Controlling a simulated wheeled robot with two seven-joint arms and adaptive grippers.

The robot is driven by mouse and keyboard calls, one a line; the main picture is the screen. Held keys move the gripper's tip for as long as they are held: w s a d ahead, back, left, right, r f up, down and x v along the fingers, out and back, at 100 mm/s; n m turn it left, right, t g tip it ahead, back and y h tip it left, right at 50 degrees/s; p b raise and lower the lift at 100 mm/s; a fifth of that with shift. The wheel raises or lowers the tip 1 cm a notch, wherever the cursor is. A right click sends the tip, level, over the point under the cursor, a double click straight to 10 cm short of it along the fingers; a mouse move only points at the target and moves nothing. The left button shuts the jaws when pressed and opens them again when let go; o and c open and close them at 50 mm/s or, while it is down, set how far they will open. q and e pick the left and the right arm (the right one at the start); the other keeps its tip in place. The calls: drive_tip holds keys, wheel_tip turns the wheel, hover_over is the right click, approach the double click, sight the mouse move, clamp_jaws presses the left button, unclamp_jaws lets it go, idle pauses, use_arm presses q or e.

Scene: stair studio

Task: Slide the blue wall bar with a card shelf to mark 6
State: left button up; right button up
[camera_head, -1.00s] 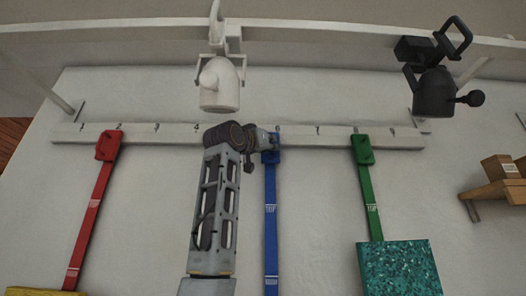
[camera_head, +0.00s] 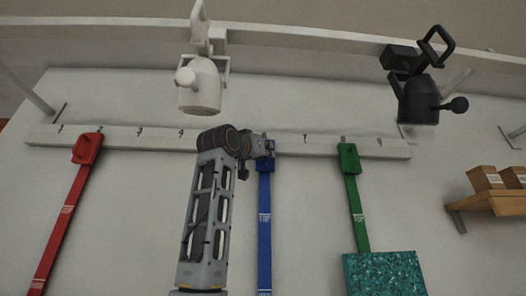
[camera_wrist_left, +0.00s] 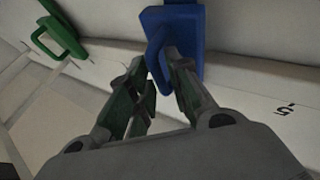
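The blue wall bar (camera_head: 265,220) hangs from the white numbered rail (camera_head: 370,148), between the red and green bars. Its lower end is out of view, and no card shelf shows. My left gripper (camera_head: 268,146) is at the bar's top. In the left wrist view, the fingers (camera_wrist_left: 160,72) are closed about the loop of the blue handle (camera_wrist_left: 188,38). Mark 5 (camera_wrist_left: 283,110) shows on the rail to the right of the handle there. I cannot read mark 6; the gripper and bar cover that stretch. My right gripper is out of view.
A red bar (camera_head: 62,215) hangs at the left. A green bar (camera_head: 355,205) with a teal speckled panel (camera_head: 385,275) hangs at the right. White (camera_head: 200,88) and black (camera_head: 418,100) lamps hang above. Boxes (camera_head: 486,178) stand on a wooden shelf (camera_head: 490,203) at the right.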

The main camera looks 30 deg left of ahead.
use_arm(q)
drive_tip(key=v, duration=1.2)
idle(0.6)
drive_tip(key=shift+w+f, duration=0.1)
drive_tip(key=shift+w, duration=0.15)
idle(0.5)
